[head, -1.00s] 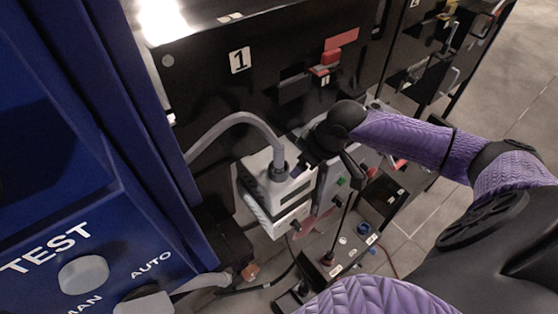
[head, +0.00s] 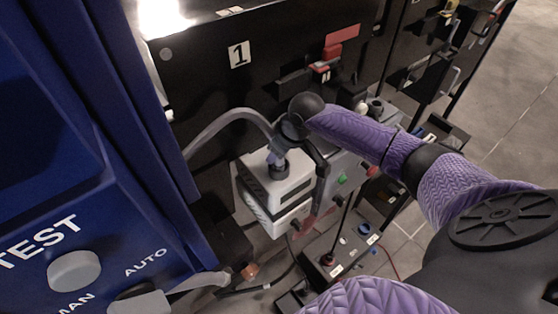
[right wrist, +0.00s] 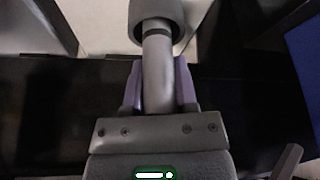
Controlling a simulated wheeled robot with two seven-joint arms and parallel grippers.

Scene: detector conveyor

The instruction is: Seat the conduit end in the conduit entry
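The grey conduit (head: 225,119) arches from the blue cabinet toward the top of a white detector box (head: 280,188). The round grey conduit entry (head: 278,170) stands upright on that box. My right gripper (head: 277,154) is just above the entry, and its palm hides the last bend of the conduit in the head view. In the right wrist view, both fingers (right wrist: 159,88) lie close against the two sides of the conduit end (right wrist: 158,65), with no visible gap. The conduit's tip meets the collar (right wrist: 158,14); how deep it sits is hidden. My left gripper is out of view.
The blue cabinet (head: 150,215) with TEST and AUTO labels stands close on the left. A black panel marked 1 (head: 205,75) rises behind. A grey box with a green button (head: 342,180) and a dark plate (head: 355,240) with a blue knob lie to the right.

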